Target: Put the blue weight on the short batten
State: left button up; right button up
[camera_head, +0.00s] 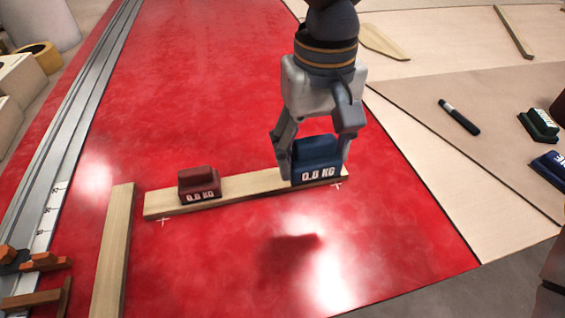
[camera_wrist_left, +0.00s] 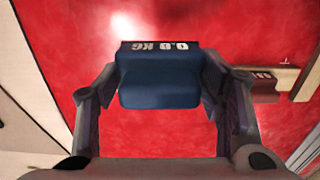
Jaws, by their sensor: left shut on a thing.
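The blue weight (camera_head: 316,160), with a white label, is held between the fingers of my left gripper (camera_head: 312,165). It also shows in the left wrist view (camera_wrist_left: 160,80), level between the two fingers. The short batten (camera_head: 250,184) lies on the red surface. In the head view the blue weight overlaps its right end. A shadow on the red surface lies well apart from the weight, and the batten looks much farther off in the wrist view, so the weight seems to be in the air. A dark red weight (camera_head: 199,184) sits on the batten's left part.
A longer batten (camera_head: 115,250) lies to the left, beside a metal rule (camera_head: 75,130). White cross marks are near the short batten's ends. A green weight (camera_head: 539,124), a dark blue weight (camera_head: 549,167) and a black marker (camera_head: 459,117) are on the right. The red surface in front is clear.

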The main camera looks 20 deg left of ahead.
pick_arm(q)
jog(key=w+a+f, duration=0.1)
jog(key=w+f, duration=0.1)
jog(key=w+a+f, duration=0.2)
jog(key=w+a+f+b, duration=0.1)
jog(key=w+f, duration=0.1)
jog(key=shift+w+a+f, duration=0.15)
jog(key=shift+a+f, duration=0.1)
jog(key=shift+f, duration=0.05)
jog(key=f, duration=0.3)
jog(key=shift+w+a+f, duration=0.25)
jog(key=shift+w+a, duration=0.05)
jog(key=shift+w, duration=0.1)
jog(key=shift+f, duration=0.25)
pick_arm(e)
jog(key=shift+s+f+g, duration=0.4)
jog(key=shift+s+f, duration=0.55)
jog(key=shift+s, duration=0.05)
pick_arm(q)
jog(key=shift+f, duration=0.15)
jog(key=o, duration=1.9)
jog(key=shift+o, duration=0.2)
notch_tip(320, 180, up, 12)
pick_arm(e)
jog(key=shift+w+r, duration=0.45)
jog(key=shift+r, duration=0.05)
